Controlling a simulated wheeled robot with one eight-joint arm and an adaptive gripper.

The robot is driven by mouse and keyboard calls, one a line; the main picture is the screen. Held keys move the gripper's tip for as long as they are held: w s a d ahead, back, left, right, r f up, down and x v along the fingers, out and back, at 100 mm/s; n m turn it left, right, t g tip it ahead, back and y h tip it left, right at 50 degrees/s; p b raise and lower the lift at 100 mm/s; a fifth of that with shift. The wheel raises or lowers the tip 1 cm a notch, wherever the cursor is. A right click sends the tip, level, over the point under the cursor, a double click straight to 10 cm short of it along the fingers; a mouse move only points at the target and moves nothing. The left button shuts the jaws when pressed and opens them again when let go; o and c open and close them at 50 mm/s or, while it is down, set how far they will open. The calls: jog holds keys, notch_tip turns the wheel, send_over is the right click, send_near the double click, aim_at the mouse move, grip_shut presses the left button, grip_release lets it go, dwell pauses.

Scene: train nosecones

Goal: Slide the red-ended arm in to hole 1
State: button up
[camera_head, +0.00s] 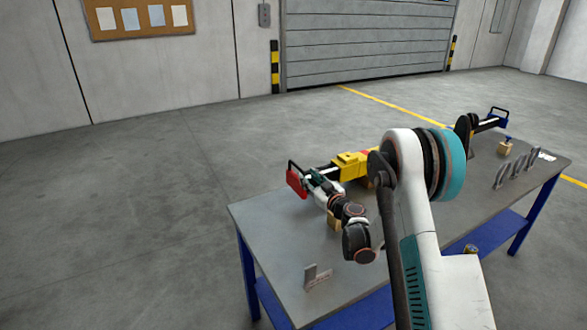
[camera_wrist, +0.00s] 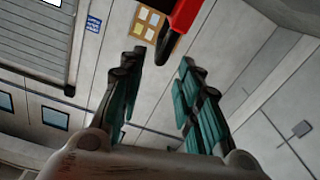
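The red-ended arm has a red end block (camera_head: 296,181) with a black handle, at the left end of the yellow assembly (camera_head: 350,164) on the table. In the wrist view the red end (camera_wrist: 184,15) and its black handle (camera_wrist: 165,48) show at the top, the handle lying between the fingertips' directions. My gripper (camera_head: 318,184) is beside the red end, seen small in the head view. In the wrist view my gripper (camera_wrist: 161,62) has its fingers apart, with no visible contact on the handle. Hole 1 cannot be made out; my arm hides part of the assembly.
The grey table (camera_head: 262,238) has blue legs. A blue-ended arm (camera_head: 498,121) lies at the far right. Grey upright brackets (camera_head: 500,176) stand in a row at the right, and another bracket (camera_head: 312,276) stands at the front left. Open floor surrounds the table's left side.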

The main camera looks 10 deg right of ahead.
aim_at(291, 162)
jog(key=b+x, duration=0.2)
jog(key=x, duration=0.8)
jog(key=shift+w+a, duration=0.1)
jog(key=shift+w, duration=0.3)
jog(key=shift+f, duration=0.1)
grip_shut()
